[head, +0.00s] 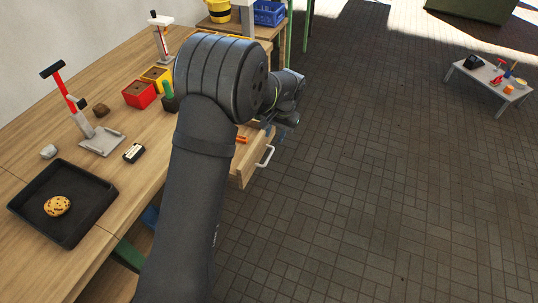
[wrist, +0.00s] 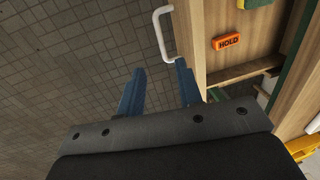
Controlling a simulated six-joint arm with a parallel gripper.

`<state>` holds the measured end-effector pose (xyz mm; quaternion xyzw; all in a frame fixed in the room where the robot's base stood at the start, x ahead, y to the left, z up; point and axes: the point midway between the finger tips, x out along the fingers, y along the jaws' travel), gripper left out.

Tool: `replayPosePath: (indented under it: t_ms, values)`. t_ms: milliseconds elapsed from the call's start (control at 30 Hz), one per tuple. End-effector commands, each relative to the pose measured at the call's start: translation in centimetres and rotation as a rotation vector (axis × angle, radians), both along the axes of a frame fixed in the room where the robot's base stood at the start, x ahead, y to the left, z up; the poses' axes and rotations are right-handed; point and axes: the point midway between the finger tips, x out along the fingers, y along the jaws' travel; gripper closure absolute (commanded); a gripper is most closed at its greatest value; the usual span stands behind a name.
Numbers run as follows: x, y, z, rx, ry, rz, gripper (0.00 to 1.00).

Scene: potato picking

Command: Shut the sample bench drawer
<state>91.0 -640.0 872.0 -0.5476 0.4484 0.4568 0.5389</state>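The sample bench drawer (head: 249,170) is pulled out from the wooden bench, with its white bar handle (head: 265,157) facing the floor side. In the wrist view the drawer's front panel (wrist: 189,38) and the handle (wrist: 162,36) show at the top. An orange block marked HOLD (wrist: 226,42) lies in the drawer. My gripper (wrist: 160,66) has two blue fingers spread apart with nothing between them. The fingertips are close to the handle's near end, just outside the front panel; I cannot tell whether they touch. In the head view my arm hides part of the drawer.
Brick floor beside the drawer is clear. A low table (head: 474,75) stands far right.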

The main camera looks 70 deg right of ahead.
Motion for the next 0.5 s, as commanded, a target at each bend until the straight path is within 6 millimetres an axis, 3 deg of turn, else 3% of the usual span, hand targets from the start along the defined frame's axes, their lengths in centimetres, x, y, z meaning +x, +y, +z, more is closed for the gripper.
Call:
replayPosePath:
  t_ms: [300, 500]
  values:
    - [1.3, 0.1, -7.1, 0.004, -0.001, -0.001, 0.67]
    - [1.9, 0.1, -10.4, 0.004, -0.002, -0.002, 0.67]
